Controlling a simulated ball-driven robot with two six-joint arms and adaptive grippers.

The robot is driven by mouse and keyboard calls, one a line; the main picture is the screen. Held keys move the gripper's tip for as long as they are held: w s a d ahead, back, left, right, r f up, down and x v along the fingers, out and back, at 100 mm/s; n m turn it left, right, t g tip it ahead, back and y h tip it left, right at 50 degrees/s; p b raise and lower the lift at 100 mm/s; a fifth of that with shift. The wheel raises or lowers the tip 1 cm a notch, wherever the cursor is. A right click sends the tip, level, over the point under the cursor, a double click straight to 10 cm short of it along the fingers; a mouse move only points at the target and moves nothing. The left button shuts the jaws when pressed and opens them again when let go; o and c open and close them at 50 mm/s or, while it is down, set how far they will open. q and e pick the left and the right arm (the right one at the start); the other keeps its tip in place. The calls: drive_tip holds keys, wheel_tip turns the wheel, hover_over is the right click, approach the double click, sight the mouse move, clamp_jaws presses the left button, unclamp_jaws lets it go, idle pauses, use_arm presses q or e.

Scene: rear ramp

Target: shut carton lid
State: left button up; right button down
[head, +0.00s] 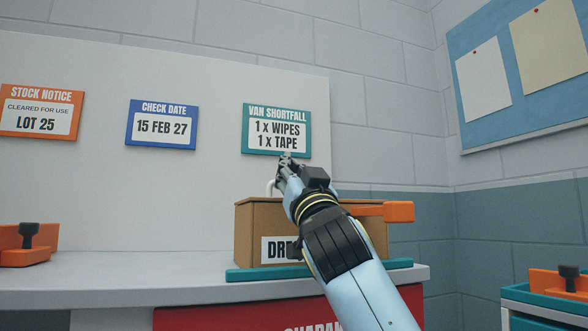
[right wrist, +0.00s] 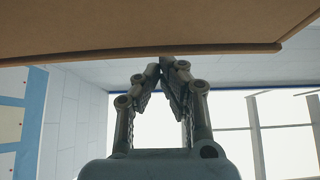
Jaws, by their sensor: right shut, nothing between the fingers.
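A brown carton (head: 250,222) stands on a teal mat (head: 262,273) on the counter. Its top looks level from the front, and I cannot tell for sure how its lid sits. Its white label is partly hidden by my right arm. My right gripper (head: 286,158) is shut and empty, raised above the carton's top edge. In the right wrist view the closed fingertips (right wrist: 164,66) are close to the edge of a brown cardboard panel (right wrist: 140,28); whether they touch is unclear. My left gripper is not in view.
Orange pieces stand at the counter's left (head: 25,250) and beside the carton (head: 388,212). A teal-edged unit (head: 535,300) with an orange piece is at lower right. Signs, including a van shortfall sign (head: 277,112), hang behind. The counter left of the carton (head: 150,275) is clear.

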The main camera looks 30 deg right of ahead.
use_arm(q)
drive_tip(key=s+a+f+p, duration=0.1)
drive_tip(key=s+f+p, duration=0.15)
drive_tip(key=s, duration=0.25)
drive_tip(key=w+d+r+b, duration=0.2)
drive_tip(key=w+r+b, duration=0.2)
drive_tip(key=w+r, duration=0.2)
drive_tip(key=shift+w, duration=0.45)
use_arm(e)
drive_tip(key=v, duration=0.9)
